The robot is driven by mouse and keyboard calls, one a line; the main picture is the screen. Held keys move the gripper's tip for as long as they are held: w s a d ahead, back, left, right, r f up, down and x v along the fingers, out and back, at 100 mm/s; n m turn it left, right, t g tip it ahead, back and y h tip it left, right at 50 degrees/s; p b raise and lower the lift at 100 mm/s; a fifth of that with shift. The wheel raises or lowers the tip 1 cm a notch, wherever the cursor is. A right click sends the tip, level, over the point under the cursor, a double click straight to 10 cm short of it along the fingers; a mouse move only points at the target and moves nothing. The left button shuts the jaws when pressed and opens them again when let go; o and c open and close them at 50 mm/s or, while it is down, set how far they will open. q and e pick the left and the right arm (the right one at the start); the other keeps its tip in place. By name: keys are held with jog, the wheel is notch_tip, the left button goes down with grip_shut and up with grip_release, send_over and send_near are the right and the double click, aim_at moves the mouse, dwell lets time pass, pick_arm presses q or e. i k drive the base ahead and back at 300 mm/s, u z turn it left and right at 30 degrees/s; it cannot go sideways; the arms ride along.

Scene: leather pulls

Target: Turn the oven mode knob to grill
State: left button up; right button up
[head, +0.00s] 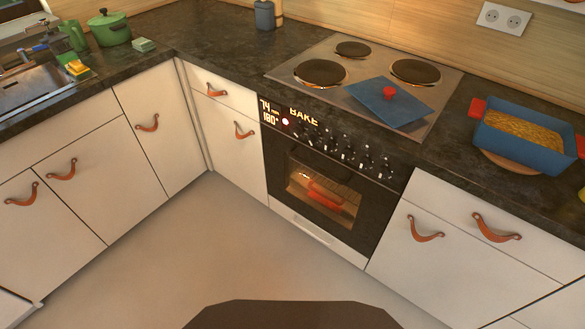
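The oven (283,222) is built in below the stove top, with its door shut. A lit window shows a red dish (322,192) inside. Its black control panel (325,137) carries a row of several small knobs (348,155). Lit text on the panel reads "BAKE" (303,116), with "74 min" and "180°" at its left end. I cannot tell which knob is the mode knob, and the knob markings are too small to read. Neither of my grippers is in view.
A blue lid (391,102) with a red knob lies on the stove top (335,96). A blue baking dish (522,134) stands right of it on the dark counter. A green pot (110,28) stands at the back left. The floor (190,255) before the oven is clear.

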aim_at(297, 130)
jog(key=z, duration=1.15)
jog(key=i, duration=0.7)
jog(key=u, duration=0.3)
